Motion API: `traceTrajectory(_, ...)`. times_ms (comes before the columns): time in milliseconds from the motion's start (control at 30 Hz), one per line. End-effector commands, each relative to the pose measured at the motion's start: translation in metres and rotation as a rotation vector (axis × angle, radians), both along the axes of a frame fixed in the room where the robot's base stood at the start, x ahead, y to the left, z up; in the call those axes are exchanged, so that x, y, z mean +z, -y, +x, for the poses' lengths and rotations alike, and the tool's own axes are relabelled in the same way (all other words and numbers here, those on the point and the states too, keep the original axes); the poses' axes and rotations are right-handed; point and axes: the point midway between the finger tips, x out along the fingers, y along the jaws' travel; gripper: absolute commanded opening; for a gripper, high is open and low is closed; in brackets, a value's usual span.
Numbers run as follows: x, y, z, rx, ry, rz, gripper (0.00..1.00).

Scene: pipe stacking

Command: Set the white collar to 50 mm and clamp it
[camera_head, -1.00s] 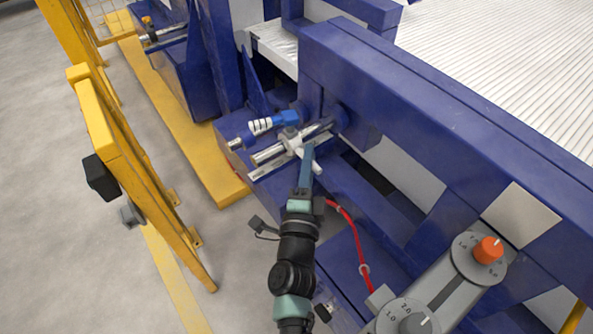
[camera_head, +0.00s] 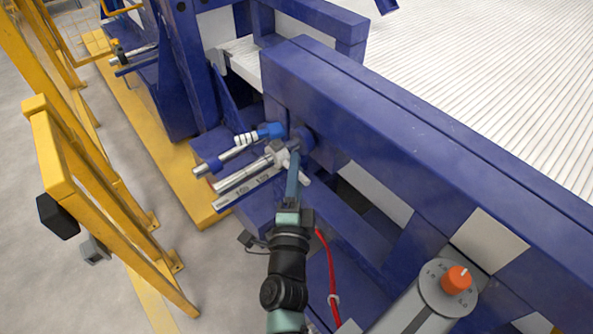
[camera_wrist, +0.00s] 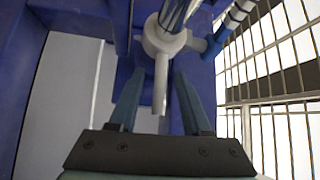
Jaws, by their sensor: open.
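The white collar (camera_head: 279,154) sits around a shiny horizontal rod (camera_head: 238,178), close to the blue housing at its inner end. It also shows in the wrist view (camera_wrist: 163,38), with its pale lever (camera_wrist: 161,84) pointing down. My gripper (camera_wrist: 158,80) is open, one finger on each side of the lever. Gaps show beside the lever, though contact at its far part is unclear. In the head view my gripper (camera_head: 294,170) is at the collar and partly covers it. A scale strip (camera_head: 226,201) with dark numbers runs below the rod; the collar's reading is unclear.
A parallel rod carries a blue-and-white fitting (camera_head: 246,138) just behind. A large blue beam (camera_head: 400,130) lies to the right. A red cable (camera_head: 331,270) hangs beside my arm. A yellow guard frame (camera_head: 90,200) stands left, with open floor between.

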Motion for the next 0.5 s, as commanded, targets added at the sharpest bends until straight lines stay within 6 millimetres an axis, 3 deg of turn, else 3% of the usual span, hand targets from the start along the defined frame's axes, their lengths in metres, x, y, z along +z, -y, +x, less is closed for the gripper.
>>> traceTrajectory(267,-0.001,-0.001,-0.007,0.001,-0.001,0.0,0.48)
traceTrajectory(500,-0.007,-0.007,-0.046,0.001,-0.004,-0.001,0.48)
